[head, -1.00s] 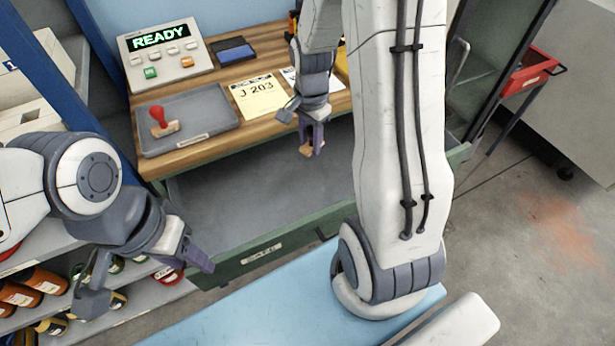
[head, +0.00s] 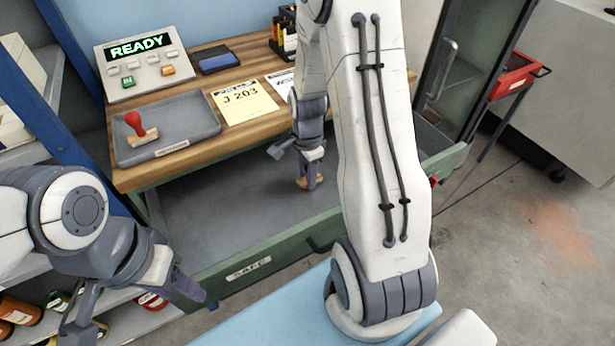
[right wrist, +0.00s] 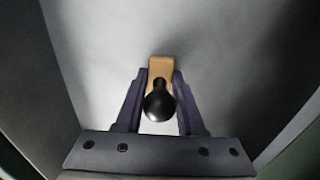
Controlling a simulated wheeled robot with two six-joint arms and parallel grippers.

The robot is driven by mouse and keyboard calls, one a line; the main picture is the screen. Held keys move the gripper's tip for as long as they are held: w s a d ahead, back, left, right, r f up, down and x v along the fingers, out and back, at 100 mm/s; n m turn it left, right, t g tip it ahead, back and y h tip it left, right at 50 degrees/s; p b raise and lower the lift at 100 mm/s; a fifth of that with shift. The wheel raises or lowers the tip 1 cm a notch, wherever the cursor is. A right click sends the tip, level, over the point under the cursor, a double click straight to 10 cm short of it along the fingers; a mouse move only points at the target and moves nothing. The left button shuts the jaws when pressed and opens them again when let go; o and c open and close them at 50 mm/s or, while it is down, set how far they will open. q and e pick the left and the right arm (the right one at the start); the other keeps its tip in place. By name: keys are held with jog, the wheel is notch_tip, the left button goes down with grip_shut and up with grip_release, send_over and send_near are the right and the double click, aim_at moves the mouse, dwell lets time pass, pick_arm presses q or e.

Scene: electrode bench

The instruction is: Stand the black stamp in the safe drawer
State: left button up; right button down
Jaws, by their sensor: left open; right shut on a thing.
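The black stamp has a black knob and a wooden base; it shows in the right wrist view (right wrist: 159,104) and its base shows in the head view (head: 302,184). My right gripper (head: 312,180) is shut on it, inside the open safe drawer (head: 230,215). The stamp looks upright, base down, low over the drawer floor; I cannot tell whether it touches. The drawer's front carries a SAFE label. My left gripper (head: 135,312) is open and empty, left of the drawer front.
A red stamp (head: 135,124) stands in a grey tray (head: 190,116) on the wooden bench. A READY panel (head: 140,65), a blue-black pad (head: 218,58) and a J 203 card (head: 245,103) are also there. My right arm hides the drawer's right part.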

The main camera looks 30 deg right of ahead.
jog(key=shift+f, duration=0.3)
jog(key=c, duration=0.5)
grip_release()
